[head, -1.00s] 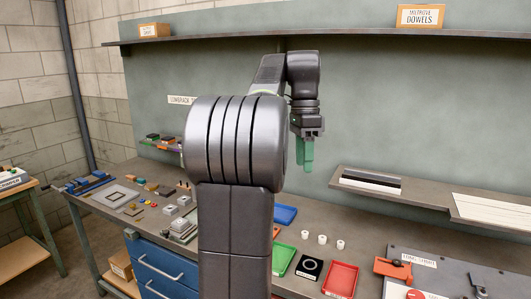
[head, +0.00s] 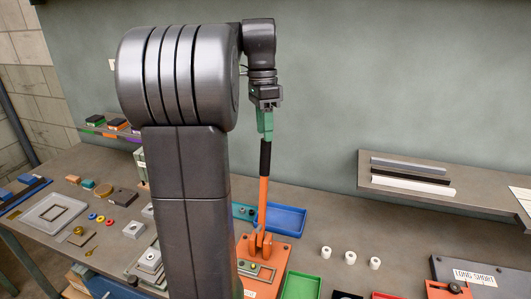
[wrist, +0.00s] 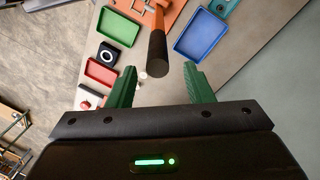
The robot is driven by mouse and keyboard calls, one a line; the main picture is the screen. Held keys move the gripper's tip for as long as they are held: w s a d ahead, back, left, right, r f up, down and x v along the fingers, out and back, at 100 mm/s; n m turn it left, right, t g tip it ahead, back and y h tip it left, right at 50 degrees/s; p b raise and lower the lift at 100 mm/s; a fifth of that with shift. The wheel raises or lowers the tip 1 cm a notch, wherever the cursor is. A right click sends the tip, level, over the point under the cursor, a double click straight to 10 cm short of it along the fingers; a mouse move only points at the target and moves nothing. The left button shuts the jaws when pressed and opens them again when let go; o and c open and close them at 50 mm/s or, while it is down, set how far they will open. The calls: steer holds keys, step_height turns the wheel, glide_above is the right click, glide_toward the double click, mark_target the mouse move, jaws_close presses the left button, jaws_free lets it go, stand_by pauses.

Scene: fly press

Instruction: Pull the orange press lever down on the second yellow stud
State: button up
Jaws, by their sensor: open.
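The orange press lever (head: 263,195) stands nearly upright on its orange press base (head: 283,257), with a black grip at its top end. My gripper (head: 265,132) is above the grip in the head view, its green fingers pointing down. In the wrist view my open gripper (wrist: 160,68) has a finger on either side of the black grip (wrist: 157,52), whose end sits near the fingertips with gaps on both sides. Small studs show in the slotted plate (head: 257,270) on the base. My arm's column hides the base's left part, and which stud is second is unclear.
A blue tray (head: 284,220) stands behind and right of the press. A green tray (head: 302,286) and several white cylinders (head: 350,257) are to its right. A shelf with bars (head: 430,190) is on the right of the wall. Air around the lever looks clear.

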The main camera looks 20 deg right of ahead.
mark_target(266, 153)
steer(key=f, duration=0.3)
steer(key=s+f, duration=0.1)
steer(key=f, duration=0.3)
steer(key=shift+s+p, duration=0.2)
steer(key=shift+p, duration=0.1)
steer(key=shift+c, duration=0.5)
jaws_close()
